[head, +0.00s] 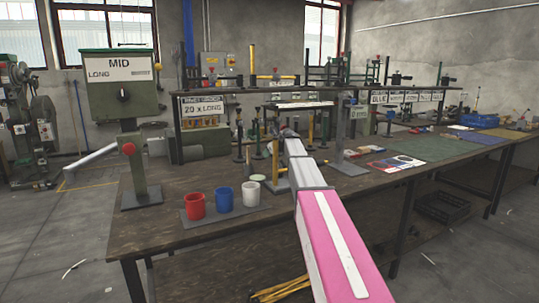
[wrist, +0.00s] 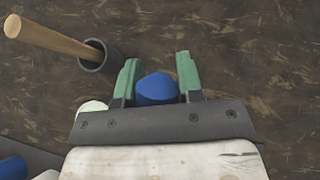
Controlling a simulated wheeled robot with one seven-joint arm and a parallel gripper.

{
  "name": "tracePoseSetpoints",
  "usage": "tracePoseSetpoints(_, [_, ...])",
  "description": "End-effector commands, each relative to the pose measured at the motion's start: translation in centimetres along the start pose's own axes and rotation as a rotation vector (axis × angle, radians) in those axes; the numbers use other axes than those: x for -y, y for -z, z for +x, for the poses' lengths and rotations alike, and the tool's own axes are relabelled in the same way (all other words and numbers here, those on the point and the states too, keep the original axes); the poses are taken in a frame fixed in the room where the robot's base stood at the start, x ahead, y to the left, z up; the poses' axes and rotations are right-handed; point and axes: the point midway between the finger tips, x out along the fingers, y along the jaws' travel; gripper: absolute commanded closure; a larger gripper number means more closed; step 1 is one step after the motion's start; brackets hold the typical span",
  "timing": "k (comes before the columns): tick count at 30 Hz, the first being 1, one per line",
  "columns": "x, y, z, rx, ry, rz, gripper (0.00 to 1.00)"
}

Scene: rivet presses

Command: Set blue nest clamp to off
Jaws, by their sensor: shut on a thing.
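In the wrist view my gripper (wrist: 157,76) has its two green-tipped fingers on either side of a blue rounded knob (wrist: 157,90), and it is shut on this knob. The knob appears to be the handle of the blue nest clamp; the rest of the clamp is hidden below it, and its setting cannot be read. In the head view my arm reaches forward over the bench. The fingers and the blue knob are too small and too covered there to make out.
The wooden bench (head: 160,223) carries a red cup (head: 195,206), a blue cup (head: 224,198) and a pale cup (head: 251,193) left of my arm. A red-knobbed post (head: 138,172) stands further left. In the wrist view a wooden handle (wrist: 52,39) leans from a dark cup (wrist: 97,58).

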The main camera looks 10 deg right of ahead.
Motion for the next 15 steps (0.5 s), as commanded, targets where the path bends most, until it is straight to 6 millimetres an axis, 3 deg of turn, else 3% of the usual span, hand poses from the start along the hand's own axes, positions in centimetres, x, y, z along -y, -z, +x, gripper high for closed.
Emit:
tracePoseSetpoints(1, [-0.38,0.41,-0.09,-0.008,-0.007,-0.001,0.63])
tracePoseSetpoints(3, [-0.36,0.37,-0.1,-0.006,-0.006,-0.001,0.41])
tracePoseSetpoints(15, [-0.17,0.15,-0.8,-0.002,-0.003,-0.001,0.41])
